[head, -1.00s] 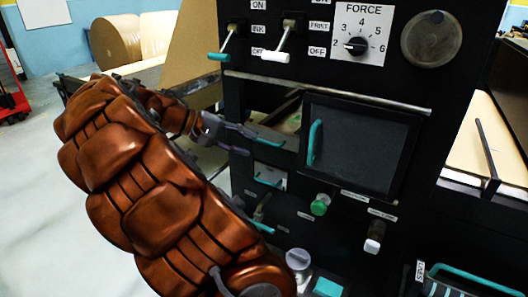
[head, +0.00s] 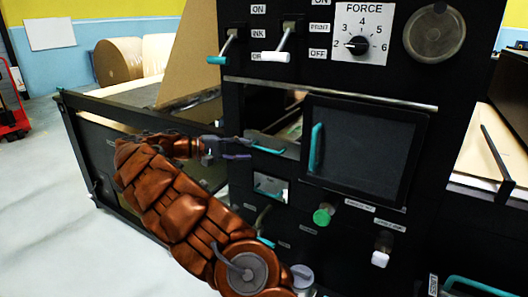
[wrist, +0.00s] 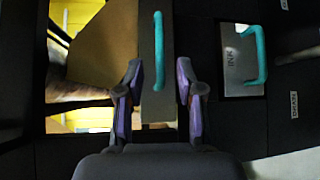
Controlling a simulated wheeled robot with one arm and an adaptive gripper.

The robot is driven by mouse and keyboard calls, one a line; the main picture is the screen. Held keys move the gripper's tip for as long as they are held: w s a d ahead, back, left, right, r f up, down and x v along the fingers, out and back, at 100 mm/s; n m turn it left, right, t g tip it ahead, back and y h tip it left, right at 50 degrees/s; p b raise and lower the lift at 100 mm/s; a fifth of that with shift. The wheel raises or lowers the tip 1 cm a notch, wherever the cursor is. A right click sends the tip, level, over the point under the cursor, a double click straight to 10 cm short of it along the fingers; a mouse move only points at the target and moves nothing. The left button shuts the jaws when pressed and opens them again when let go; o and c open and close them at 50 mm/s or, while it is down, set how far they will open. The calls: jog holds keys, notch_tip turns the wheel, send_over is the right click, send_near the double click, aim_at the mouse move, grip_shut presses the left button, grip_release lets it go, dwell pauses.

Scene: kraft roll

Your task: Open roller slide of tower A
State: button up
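A grey slide strip (head: 284,153) with a teal bar handle (head: 268,150) sits in the opening left of a square dark door on the black machine tower (head: 300,240). I take this strip for the roller slide; no readable label confirms it. My gripper (head: 250,150) is at the handle's left end in the head view. In the wrist view the teal handle (wrist: 158,45) stands ahead of my gripper (wrist: 159,82), lined up with the gap between the fingers. The purple-padded fingers are apart, one on each side of the handle's near end, with no visible contact.
The dark door (head: 362,150) has its own teal handle (head: 316,148). Below the strip is an ink plate (wrist: 242,60) with a teal handle. Levers (head: 284,40), a force dial (head: 357,45), a green knob (head: 323,214) and a white knob (head: 381,249) surround the area.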

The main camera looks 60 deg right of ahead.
aim_at(264, 150)
jog(key=x, duration=0.6)
jog(key=shift+s+d, duration=0.2)
jog(key=shift+s, duration=0.05)
grip_shut()
dwell(0.4)
